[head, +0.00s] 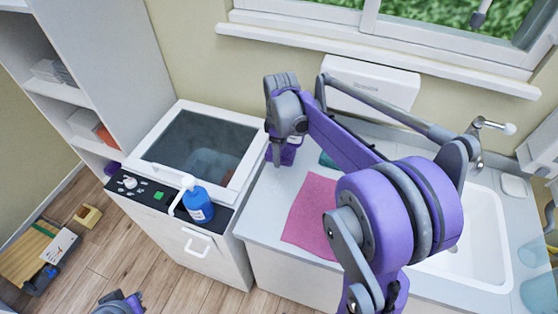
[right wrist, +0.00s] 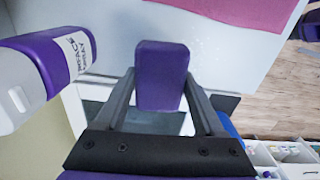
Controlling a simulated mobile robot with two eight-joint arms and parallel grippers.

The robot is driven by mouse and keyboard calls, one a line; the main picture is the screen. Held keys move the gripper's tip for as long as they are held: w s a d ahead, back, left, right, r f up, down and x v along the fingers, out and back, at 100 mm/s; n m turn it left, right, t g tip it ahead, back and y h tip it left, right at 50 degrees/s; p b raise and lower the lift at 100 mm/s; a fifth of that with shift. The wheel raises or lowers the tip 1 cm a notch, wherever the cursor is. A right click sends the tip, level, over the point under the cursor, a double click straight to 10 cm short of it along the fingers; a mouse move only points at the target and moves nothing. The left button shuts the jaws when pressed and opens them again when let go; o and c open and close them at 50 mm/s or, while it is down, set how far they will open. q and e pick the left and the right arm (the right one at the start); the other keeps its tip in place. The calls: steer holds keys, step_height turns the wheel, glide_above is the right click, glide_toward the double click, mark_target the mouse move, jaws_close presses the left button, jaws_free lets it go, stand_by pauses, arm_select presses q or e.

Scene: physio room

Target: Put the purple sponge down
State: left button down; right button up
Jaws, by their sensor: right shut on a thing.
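The purple sponge (right wrist: 162,75) is a rounded block, held between the two fingers of my right gripper (right wrist: 160,92) in the right wrist view. In the head view my right gripper (head: 278,158) points down at the left end of the worktop (head: 262,205), beside the wall. A purple patch shows by its fingers there, but I cannot tell sponge from bottle in it. Whether the sponge touches the worktop is unclear. Part of my left arm (head: 120,303) shows at the bottom edge of the head view; its fingers are not clear.
The sink (head: 475,240) is at right.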

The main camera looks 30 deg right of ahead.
steer(key=shift+d, duration=0.15)
